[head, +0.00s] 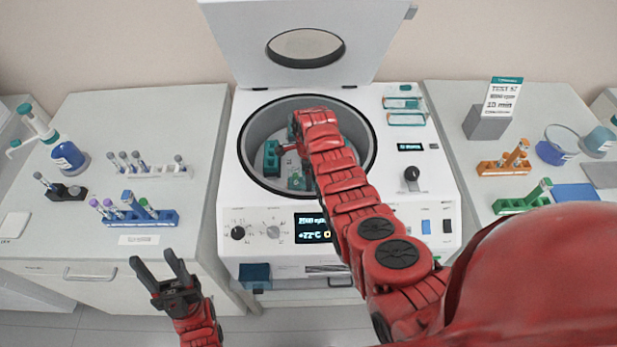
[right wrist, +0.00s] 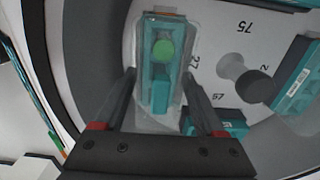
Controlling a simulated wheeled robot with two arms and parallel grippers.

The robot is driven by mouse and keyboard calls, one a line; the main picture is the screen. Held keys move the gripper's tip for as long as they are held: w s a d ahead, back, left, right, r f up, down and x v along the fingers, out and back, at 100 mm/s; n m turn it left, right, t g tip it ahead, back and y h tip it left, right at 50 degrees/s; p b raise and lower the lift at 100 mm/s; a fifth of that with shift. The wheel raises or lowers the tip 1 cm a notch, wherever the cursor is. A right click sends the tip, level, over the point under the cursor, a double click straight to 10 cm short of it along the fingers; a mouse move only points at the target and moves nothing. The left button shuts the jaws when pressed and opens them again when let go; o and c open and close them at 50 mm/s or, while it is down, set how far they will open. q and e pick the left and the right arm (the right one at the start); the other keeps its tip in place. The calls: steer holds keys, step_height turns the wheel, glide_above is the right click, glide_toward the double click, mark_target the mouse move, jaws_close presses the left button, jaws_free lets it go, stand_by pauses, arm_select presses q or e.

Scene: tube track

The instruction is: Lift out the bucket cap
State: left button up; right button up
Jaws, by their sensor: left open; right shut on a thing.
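The centrifuge (head: 232,190) stands open in the middle, and its round bowl holds teal buckets. My right arm reaches into the bowl in the head view and hides much of it. In the right wrist view my right gripper (right wrist: 160,76) is shut on a clear bucket cap (right wrist: 150,122), one finger on each side. Below the cap is a teal bucket (right wrist: 160,97) with a green-topped tube (right wrist: 163,49). I cannot tell whether the cap is clear of the bucket. My left gripper (head: 158,276) is open and empty, low in front of the left bench.
The raised lid (head: 240,45) stands behind the bowl. Two clear, teal-edged caps (head: 406,119) lie on the centrifuge's top right. Another teal bucket (right wrist: 298,78) sits close to the right of the held cap. Tube racks (head: 150,218) stand on both side benches.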

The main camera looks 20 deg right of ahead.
steer(key=shift+r, duration=0.1)
steer(key=shift+w+r, duration=0.1)
steer(key=shift+r, duration=0.05)
steer(key=shift+r+b, duration=0.55)
steer(key=shift+r, duration=0.35)
steer(key=shift+r+b, duration=0.3)
steer(key=shift+r, duration=0.05)
step_height(320, 180, up, 4)
steer(key=shift+r+b, duration=0.15)
steer(key=shift+b, duration=0.85)
step_height(320, 180, up, 2)
steer(key=shift+r+p, duration=0.1)
steer(key=shift+p, duration=1)
steer(key=shift+r+p, duration=0.3)
steer(key=shift+p, duration=0.05)
